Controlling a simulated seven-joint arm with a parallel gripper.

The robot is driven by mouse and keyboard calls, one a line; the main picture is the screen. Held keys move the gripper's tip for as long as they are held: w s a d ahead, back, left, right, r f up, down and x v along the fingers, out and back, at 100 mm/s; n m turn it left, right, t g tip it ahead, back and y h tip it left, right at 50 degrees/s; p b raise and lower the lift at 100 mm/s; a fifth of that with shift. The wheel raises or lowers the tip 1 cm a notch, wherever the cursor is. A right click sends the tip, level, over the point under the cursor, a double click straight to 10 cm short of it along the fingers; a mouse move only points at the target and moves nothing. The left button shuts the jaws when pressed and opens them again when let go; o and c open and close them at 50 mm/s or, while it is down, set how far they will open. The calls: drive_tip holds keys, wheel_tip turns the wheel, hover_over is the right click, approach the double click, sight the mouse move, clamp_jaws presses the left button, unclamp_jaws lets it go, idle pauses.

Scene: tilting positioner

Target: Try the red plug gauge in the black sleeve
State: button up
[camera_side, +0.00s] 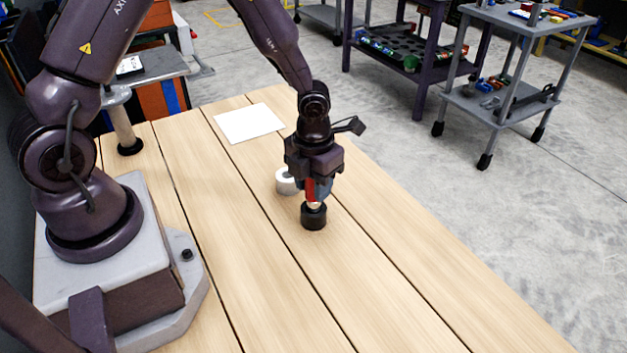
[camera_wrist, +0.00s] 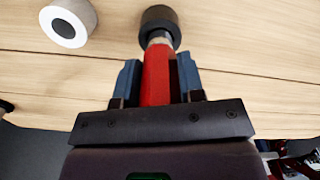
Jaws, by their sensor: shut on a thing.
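My gripper (camera_side: 318,190) is shut on the red plug gauge (camera_side: 311,188), with blue-grey fingers on both sides of its red handle. The gauge also shows between the fingers in the wrist view (camera_wrist: 156,78). The black sleeve (camera_side: 314,217) stands on the wooden table directly below the gripper. In the wrist view the gauge's pale metal end meets the mouth of the black sleeve (camera_wrist: 158,14). The end's tip is hidden there, and I cannot tell how deep it sits. The gauge looks about upright over the sleeve.
A white ring (camera_side: 284,183) with a dark bore stands close behind and left of the sleeve; it also shows in the wrist view (camera_wrist: 85,14). A white sheet (camera_side: 248,122) lies farther back. The table front (camera_side: 400,300) is clear. Carts stand beyond the table.

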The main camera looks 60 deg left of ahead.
drive_tip(key=shift+f, duration=1.1)
idle(0.4)
drive_tip(key=shift+r, duration=0.1)
idle(0.8)
drive_tip(key=shift+r, duration=3.7)
